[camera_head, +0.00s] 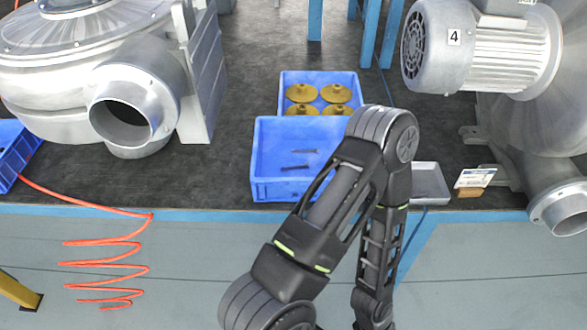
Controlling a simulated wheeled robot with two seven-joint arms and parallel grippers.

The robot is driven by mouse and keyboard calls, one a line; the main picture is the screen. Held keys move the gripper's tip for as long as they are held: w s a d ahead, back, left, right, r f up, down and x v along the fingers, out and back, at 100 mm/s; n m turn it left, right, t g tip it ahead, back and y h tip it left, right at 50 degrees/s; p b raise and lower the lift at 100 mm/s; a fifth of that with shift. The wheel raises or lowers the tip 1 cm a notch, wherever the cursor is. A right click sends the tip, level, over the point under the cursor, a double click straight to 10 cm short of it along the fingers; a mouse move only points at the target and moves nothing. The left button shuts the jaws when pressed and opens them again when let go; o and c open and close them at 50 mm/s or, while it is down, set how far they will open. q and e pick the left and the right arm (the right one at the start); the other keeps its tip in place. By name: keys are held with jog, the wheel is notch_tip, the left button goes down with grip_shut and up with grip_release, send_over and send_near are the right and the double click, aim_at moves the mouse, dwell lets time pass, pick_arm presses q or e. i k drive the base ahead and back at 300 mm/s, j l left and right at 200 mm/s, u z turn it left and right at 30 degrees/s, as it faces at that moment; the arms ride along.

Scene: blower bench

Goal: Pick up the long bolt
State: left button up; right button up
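Two thin dark pieces that look like bolts lie on the floor of the front blue bin (262,188). One bolt-like piece (295,167) lies nearer the front, and another (305,151) lies a little behind it. They are too small to tell for certain which is the long bolt. One of my arms rises from the bottom and bends over the right side of this bin, hiding part of it. Its lower part runs back down to the bottom edge, and no gripper fingers show. My other arm is out of view.
A second blue bin (319,77) behind holds several brass-coloured discs. A grey tray (430,185) and a small card (475,178) are at right. Large blowers stand left (140,95) and right (480,50). An orange coiled hose (105,243) hangs at left.

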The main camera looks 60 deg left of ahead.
aim_at(306, 165)
jog(key=i+l, duration=0.1)
jog(key=i, duration=0.4)
jog(key=u, duration=2.35)
jog(key=z, duration=2.35)
jog(key=k+j, duration=0.2)
jog(key=k, duration=0.2)
jog(key=k+j, duration=0.25)
jog(key=k, duration=0.2)
jog(key=k+j, duration=0.2)
jog(key=k, duration=0.2)
